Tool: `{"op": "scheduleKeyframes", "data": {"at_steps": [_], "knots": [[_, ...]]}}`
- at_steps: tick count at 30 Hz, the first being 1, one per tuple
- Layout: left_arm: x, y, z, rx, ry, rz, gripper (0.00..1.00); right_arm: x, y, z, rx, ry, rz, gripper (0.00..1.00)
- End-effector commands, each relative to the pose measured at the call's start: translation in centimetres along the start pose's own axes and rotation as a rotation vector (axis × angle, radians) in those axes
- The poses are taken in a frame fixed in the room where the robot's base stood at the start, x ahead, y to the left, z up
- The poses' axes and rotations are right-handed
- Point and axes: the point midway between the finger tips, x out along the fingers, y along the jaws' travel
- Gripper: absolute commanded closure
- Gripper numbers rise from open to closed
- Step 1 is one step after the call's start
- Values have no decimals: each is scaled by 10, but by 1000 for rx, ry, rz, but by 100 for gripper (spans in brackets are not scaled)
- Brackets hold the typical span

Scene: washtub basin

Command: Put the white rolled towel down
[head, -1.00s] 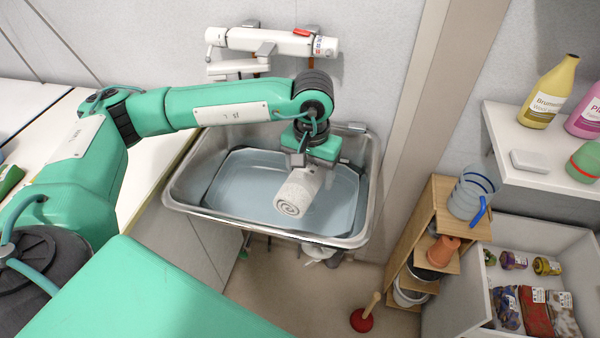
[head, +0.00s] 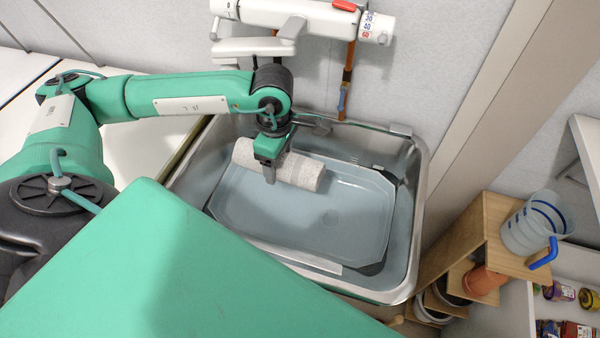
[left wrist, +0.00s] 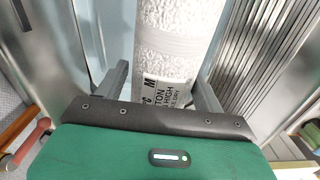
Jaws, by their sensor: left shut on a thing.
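The white rolled towel (head: 285,165) is a textured roll lying sideways in the head view, over the upper left part of the metal basin (head: 423,195). My left gripper (head: 268,172) points down and is shut on the towel. In the left wrist view the towel (left wrist: 172,35) passes between the two fingers (left wrist: 158,88), and a printed label shows on it. I cannot tell whether the towel touches anything below it. My right gripper is not in view.
A grey-blue tub (head: 345,225) sits inside the basin, its middle clear. A white wall-mounted tap unit (head: 300,15) is above the basin. A wooden shelf (head: 487,235) with a clear jug (head: 535,222) stands at the right.

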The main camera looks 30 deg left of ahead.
Motion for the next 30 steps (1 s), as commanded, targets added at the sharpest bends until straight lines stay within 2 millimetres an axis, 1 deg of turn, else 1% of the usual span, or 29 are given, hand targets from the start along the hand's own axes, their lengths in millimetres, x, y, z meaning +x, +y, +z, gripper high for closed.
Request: {"op": "scheduleKeyframes", "data": {"at_steps": [4, 7, 11, 12, 18, 21, 24, 30], "knots": [[8, -3, -3, -71, 2, -2, 57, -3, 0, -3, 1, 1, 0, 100], [23, -4, -4, -82, 3, -3, 57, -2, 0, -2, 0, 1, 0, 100], [56, -4, -4, -81, 3, -5, 57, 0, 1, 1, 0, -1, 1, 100], [68, -5, -4, -80, 4, -5, 57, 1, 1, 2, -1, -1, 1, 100], [120, -4, -4, -79, 3, -3, 57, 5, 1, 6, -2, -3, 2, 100], [141, -4, -4, -79, 3, -2, 57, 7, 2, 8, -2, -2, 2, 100], [154, -4, -4, -79, 3, -1, 57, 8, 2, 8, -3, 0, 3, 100], [168, -4, -4, -78, 2, -1, 57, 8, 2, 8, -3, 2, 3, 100]]}}
